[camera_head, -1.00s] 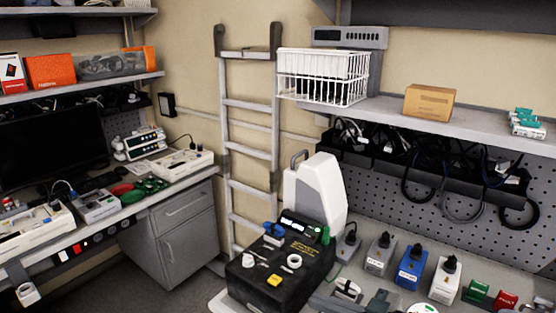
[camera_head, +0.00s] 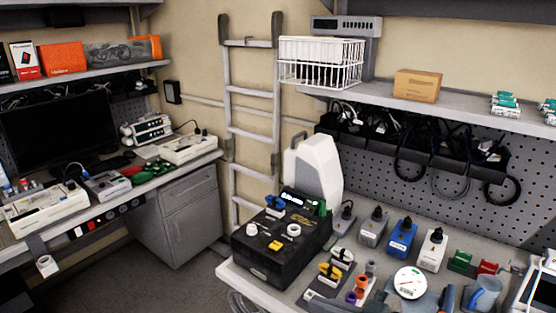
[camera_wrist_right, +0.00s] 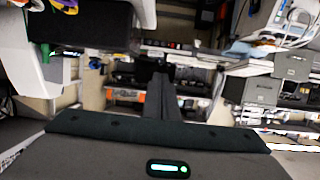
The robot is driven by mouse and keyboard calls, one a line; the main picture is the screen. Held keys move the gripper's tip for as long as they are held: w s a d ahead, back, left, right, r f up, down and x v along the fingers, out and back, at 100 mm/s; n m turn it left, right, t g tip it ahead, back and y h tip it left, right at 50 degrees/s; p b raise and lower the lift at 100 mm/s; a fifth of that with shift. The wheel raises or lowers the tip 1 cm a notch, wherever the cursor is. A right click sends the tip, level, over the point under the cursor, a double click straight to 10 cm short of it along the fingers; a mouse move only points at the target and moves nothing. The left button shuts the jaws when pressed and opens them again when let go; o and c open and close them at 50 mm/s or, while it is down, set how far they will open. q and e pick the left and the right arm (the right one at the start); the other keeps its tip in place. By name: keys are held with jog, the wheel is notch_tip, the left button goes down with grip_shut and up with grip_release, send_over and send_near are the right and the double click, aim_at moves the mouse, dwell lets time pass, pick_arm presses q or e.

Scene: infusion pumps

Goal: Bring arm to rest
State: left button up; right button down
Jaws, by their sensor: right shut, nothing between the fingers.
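My right gripper (camera_wrist_right: 160,78) shows in the right wrist view, where its dark fingers are together with nothing between them. The broad dark body of the gripper fills the bottom of that view, with a small green light on it. The fingers point away over a blurred background and touch nothing that I can make out. In the head view I cannot clearly pick out the right gripper near the lower edge. My left gripper is in neither view.
The right bench holds a black box (camera_head: 268,255), a white upright device (camera_head: 312,170), a round gauge (camera_head: 410,282) and a blue cup (camera_head: 485,295). A white wire basket (camera_head: 322,65) juts out above. A ladder (camera_head: 252,95) leans on the wall. The floor (camera_head: 140,285) is clear.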

jog(key=s+d+f+m+g+h, duration=0.1)
jog(key=s+d+f+m+h, duration=0.15)
jog(key=s+f, duration=0.45)
jog(key=s+d+f+m+g+h, duration=0.15)
jog(key=s+f+h, duration=0.25)
jog(key=f, duration=0.5)
jog(key=s+d+f+m+g+h, duration=0.2)
jog(key=s+d+f, duration=0.2)
jog(key=s, duration=0.4)
jog(key=s+d+f+m+g+h, duration=0.1)
jog(key=s+d+f+m+h, duration=0.15)
jog(key=s+d+f, duration=0.4)
notch_tip(320, 180, down, 28)
jog(key=s+a+g+b, duration=0.1)
jog(key=s+a+b, duration=0.1)
jog(key=s+b, duration=0.1)
jog(key=s+d+f+g+b, duration=0.1)
jog(key=s+d+f+b, duration=0.1)
jog(key=s+f, duration=1.5)
notch_tip(320, 180, down, 3)
jog(key=shift+s+d+f+h, duration=0.1)
jog(key=shift+s+d+h, duration=0.2)
jog(key=shift+d, duration=0.4)
